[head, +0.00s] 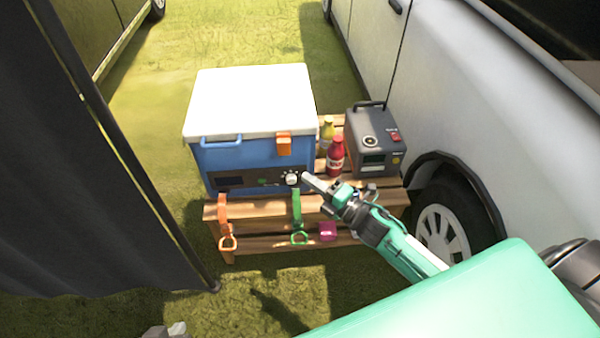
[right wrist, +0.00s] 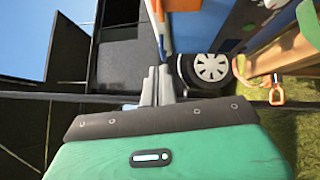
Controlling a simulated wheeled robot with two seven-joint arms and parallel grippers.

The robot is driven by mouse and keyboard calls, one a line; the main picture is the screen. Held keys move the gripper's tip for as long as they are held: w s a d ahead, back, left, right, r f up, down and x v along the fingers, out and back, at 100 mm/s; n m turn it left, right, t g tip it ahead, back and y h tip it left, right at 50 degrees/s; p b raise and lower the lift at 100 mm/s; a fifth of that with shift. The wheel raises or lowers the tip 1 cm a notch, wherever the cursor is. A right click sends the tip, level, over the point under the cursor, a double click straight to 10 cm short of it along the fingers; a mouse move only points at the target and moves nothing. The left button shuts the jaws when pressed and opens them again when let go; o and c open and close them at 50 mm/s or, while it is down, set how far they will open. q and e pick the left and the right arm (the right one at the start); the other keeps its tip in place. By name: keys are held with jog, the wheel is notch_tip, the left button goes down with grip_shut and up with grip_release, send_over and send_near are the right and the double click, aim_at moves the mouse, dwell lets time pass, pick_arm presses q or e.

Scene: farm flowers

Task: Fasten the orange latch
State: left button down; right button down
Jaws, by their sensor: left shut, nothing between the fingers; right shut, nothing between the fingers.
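The blue cooler (head: 245,160) with a white lid (head: 255,95) stands on a wooden pallet table in the head view. The orange latch (head: 284,145) is on the cooler's front, right of centre, just below the lid edge. I cannot tell if it is hooked. My right gripper (head: 306,177) is shut and empty, below and right of the latch, near the white knob (head: 291,179). In the right wrist view its fingers (right wrist: 158,85) are together; an orange piece, likely the latch (right wrist: 162,12), shows at the top. My left gripper (head: 167,331) barely shows at the bottom edge, shut.
An orange strap (head: 223,215) and a green strap (head: 297,212) hang from the table front. A red bottle (head: 335,157), yellow bottle (head: 327,131) and grey box (head: 375,140) stand right of the cooler. A white vehicle (head: 460,110) and dark cloth (head: 70,170) flank it.

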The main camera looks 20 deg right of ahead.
pick_arm(q)
jog(key=shift+s+f, duration=0.15)
pick_arm(e)
jog(key=v, duration=0.3)
jog(key=shift+s+d+r, duration=0.1)
jog(key=shift+s+r, duration=0.05)
pick_arm(q)
jog(key=shift+s+f, duration=0.15)
jog(key=shift+s, duration=0.05)
jog(key=shift+w, duration=0.15)
